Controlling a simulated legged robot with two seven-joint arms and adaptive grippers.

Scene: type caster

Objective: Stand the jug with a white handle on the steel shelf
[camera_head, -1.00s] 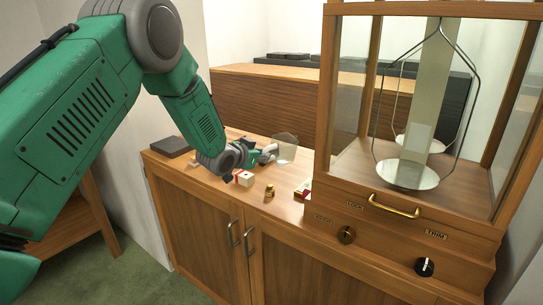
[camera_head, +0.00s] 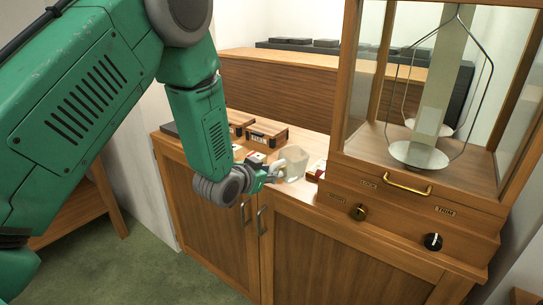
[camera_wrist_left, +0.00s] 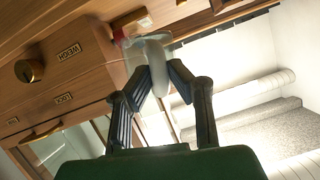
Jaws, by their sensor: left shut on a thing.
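The jug (camera_head: 296,164) is a clear, pale vessel above the wooden cabinet top, left of the glass-sided balance case. Its white handle (camera_wrist_left: 157,66) shows in the left wrist view between my fingers. My left gripper (camera_head: 273,173) is shut on the handle, on the jug's left side in the head view; the fingers also show in the left wrist view (camera_wrist_left: 162,80). The jug looks roughly upright in the head view. I cannot tell whether its base touches the cabinet top. I cannot make out a steel shelf for sure. My right gripper is not in view.
The balance case (camera_head: 405,170) stands close right of the jug, with knobs on its front. A small red and white item (camera_head: 317,170) lies between them. Wooden boxes (camera_head: 266,136) stand behind my forearm. A wooden counter (camera_head: 290,88) with dark objects is at the back.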

